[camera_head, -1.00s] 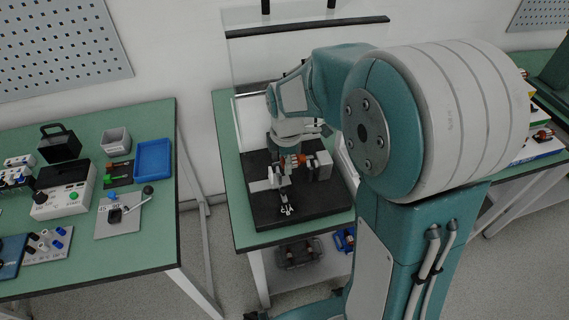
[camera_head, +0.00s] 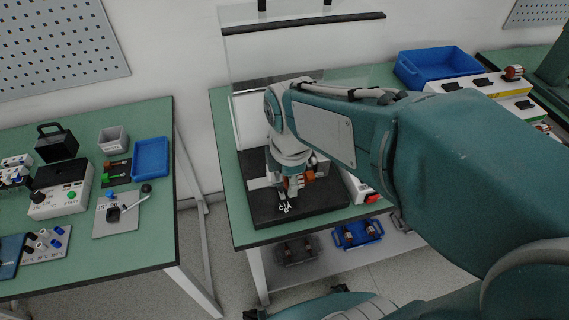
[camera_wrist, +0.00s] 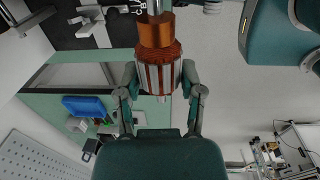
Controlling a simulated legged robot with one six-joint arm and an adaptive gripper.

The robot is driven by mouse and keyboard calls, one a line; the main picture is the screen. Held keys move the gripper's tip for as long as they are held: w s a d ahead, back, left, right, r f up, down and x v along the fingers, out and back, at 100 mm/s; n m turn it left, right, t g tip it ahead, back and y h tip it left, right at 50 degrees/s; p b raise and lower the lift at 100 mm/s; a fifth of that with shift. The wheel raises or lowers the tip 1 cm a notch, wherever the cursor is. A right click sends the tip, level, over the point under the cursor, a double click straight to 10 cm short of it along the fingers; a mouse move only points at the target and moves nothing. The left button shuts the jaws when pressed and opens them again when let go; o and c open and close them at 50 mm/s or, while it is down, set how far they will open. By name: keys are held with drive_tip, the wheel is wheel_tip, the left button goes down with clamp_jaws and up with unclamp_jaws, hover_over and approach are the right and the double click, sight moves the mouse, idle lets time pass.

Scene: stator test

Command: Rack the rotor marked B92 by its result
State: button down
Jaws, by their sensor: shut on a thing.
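My gripper (camera_wrist: 160,78) is shut on a rotor (camera_wrist: 158,62) with a copper winding, a striped core and a bright shaft. In the wrist view its fingers lie on both sides of the core, and no marking on it is readable. In the head view my gripper (camera_head: 290,183) is over the black base of the test stand (camera_head: 322,212), with copper colour (camera_head: 308,177) beside it. Whether the rotor touches the stand's pale supports I cannot tell. At the right stand pale racks (camera_head: 450,86) with black rests; another rotor (camera_head: 513,72) sits at their far end.
A blue tray (camera_head: 436,50) stands behind the racks. Under the middle bench are a dark tray (camera_head: 298,262) and a blue tray (camera_head: 372,240) holding parts. A red switch (camera_head: 371,198) is by the black base. The left bench (camera_head: 120,250) carries instruments. My arm hides much of the right.

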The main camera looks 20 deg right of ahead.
drive_tip(key=shift+r, duration=0.1)
drive_tip(key=shift+r, duration=2.45)
